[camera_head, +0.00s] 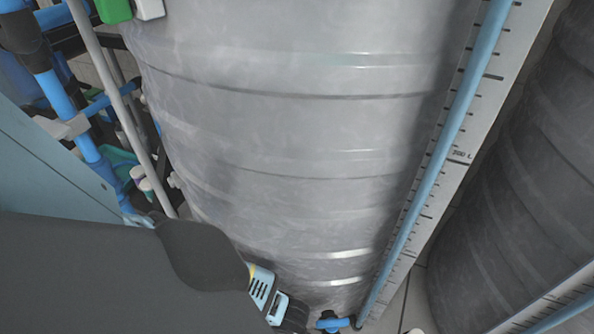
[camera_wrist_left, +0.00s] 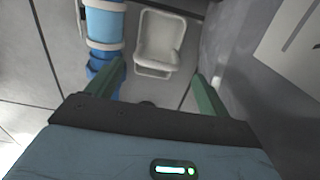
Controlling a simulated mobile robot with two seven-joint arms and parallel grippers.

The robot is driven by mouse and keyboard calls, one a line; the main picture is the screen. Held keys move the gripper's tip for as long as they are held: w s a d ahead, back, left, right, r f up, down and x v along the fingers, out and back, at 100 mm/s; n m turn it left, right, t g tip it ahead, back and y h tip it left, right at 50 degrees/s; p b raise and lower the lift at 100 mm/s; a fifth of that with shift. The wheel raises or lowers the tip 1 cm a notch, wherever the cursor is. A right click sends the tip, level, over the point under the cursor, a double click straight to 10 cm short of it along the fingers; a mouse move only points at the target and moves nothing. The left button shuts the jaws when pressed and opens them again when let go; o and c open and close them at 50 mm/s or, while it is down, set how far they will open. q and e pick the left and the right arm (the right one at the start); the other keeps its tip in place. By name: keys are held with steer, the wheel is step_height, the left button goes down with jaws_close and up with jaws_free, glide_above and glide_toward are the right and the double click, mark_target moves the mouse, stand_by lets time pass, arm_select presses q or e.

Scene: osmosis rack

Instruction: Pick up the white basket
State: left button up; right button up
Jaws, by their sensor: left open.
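The white basket (camera_wrist_left: 159,40) shows in the left wrist view, upper middle, as a small open container with a rim at its near side. My left gripper (camera_wrist_left: 162,80) is open, with one green finger on each side of the view. The basket lies beyond the fingertips, roughly between their lines, and the gripper does not hold it. The head view does not show the basket clearly. My right gripper is not in view.
A large grey ribbed tank (camera_head: 290,130) fills the middle of the head view. A ruler strip with a blue tube (camera_head: 440,150) runs down its right side, and a dark tank (camera_head: 530,180) stands farther right. A blue cylinder (camera_wrist_left: 104,24) stands left of the basket.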

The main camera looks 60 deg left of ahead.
arm_select(q)
steer(key=shift+s+f+b, duration=0.1)
steer(key=shift+f+b, duration=0.45)
steer(key=shift+f, duration=0.7)
steer(key=shift+d+f, duration=0.1)
steer(key=shift+f+b, duration=0.1)
steer(key=shift+b, duration=0.25)
steer(key=f+b, duration=0.3)
steer(key=f, duration=0.2)
steer(key=shift+d+b, duration=0.2)
steer(key=shift+b, duration=0.2)
steer(key=c, duration=0.8)
